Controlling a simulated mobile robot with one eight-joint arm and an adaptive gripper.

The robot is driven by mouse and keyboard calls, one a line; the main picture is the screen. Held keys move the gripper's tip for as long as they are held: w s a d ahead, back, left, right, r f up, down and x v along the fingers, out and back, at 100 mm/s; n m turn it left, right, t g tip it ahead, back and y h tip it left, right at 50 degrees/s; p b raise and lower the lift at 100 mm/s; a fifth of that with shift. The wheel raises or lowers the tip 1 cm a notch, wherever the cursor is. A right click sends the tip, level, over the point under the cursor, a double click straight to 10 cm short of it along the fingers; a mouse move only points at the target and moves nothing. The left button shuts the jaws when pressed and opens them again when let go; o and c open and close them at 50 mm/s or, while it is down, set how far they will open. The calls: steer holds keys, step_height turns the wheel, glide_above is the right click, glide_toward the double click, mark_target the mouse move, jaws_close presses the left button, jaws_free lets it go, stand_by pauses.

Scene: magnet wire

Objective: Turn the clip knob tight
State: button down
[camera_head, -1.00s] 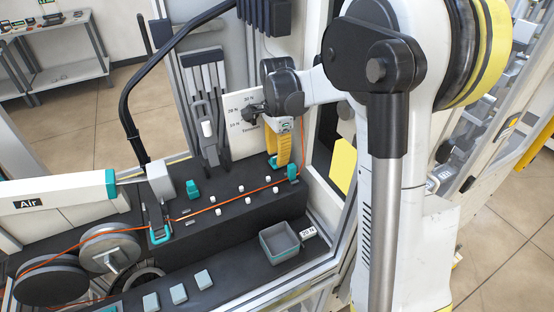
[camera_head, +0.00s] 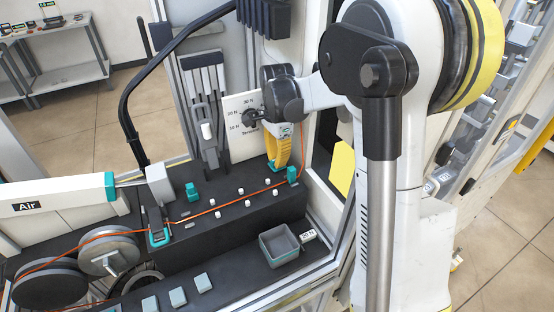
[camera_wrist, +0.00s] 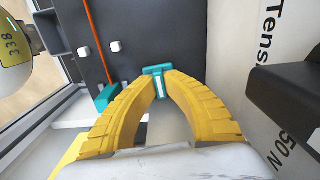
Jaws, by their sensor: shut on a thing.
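My gripper (camera_wrist: 158,74) has yellow ribbed fingers, and its tips are closed on a teal T-shaped knob (camera_wrist: 157,70) with a pale stripe. In the head view my gripper (camera_head: 274,164) points down at the back right of the black bench, and its fingers partly hide the knob. An orange wire (camera_head: 233,203) runs across the bench from a left teal clip (camera_head: 158,238) to a right teal post (camera_head: 292,174) beside my gripper. The wire and the post (camera_wrist: 107,96) also show left of my fingers in the wrist view. The knob's tightness cannot be told.
A tension dial panel (camera_head: 237,104) stands close behind my gripper. Small white pegs (camera_head: 240,191) flank the wire. A grey tray (camera_head: 279,246) with a label card sits on the lower front step. Wire spools (camera_head: 110,252) and a white air cylinder (camera_head: 55,192) are at left.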

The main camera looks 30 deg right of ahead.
steer(key=n, duration=0.3)
steer(key=shift+n, duration=0.4)
steer(key=n, duration=0.4)
steer(key=shift+n, duration=0.3)
steer(key=n, duration=0.4)
steer(key=shift+n, duration=2.4)
steer(key=c, duration=1.5)
jaws_free()
